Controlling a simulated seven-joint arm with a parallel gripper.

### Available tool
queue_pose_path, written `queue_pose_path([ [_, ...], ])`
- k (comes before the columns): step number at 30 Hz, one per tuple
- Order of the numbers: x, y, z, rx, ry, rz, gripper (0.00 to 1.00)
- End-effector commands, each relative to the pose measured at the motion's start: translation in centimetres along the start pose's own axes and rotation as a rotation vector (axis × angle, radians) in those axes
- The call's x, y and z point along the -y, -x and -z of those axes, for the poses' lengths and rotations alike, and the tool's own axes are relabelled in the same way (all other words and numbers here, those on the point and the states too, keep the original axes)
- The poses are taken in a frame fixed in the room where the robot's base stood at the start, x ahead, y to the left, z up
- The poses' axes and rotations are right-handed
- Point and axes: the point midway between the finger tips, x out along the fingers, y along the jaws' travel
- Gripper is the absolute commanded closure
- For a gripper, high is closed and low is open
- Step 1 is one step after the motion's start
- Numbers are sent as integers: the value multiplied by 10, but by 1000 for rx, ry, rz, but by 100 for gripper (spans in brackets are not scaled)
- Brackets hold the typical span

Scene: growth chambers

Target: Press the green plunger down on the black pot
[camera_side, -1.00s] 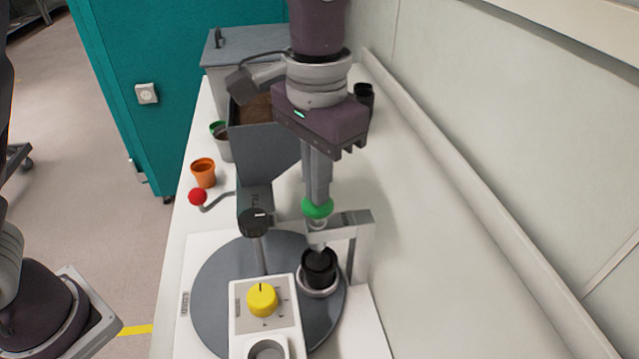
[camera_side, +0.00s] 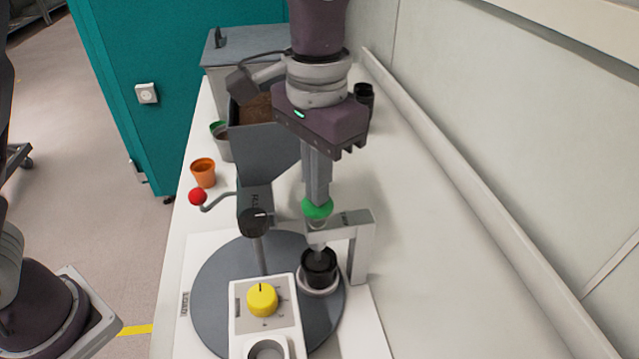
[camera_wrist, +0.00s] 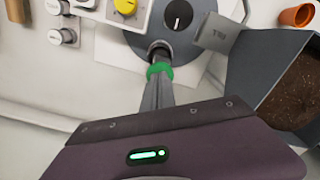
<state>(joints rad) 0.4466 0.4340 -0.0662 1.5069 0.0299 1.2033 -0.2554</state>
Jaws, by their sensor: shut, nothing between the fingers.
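The green plunger (camera_side: 317,208) is a round knob on a shaft through a grey bracket (camera_side: 357,245). It stands above the black pot (camera_side: 319,268), which sits in a light ring on the grey turntable (camera_side: 215,300). My gripper (camera_side: 318,198) is shut with nothing between its fingers. Its tips are at the top of the green knob, seemingly touching it. In the wrist view the green plunger (camera_wrist: 159,70) shows around the ends of my gripper (camera_wrist: 158,78). The pot is mostly hidden there.
A grey soil hopper (camera_side: 262,150) stands behind, with a red-knobbed lever (camera_side: 198,196) at its left. A control box with a yellow dial (camera_side: 262,299) is in front. An orange pot (camera_side: 203,172) stands left; the wall is at right.

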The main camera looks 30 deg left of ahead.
Motion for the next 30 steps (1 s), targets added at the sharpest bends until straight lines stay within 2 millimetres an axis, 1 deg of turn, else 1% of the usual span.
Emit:
queue_pose_path([
  [21, 0, 91, 1, -3, 0, 0, 100],
  [25, 0, 99, 0, -2, 0, 0, 100],
  [30, 0, 99, 0, -2, 0, 0, 100],
])
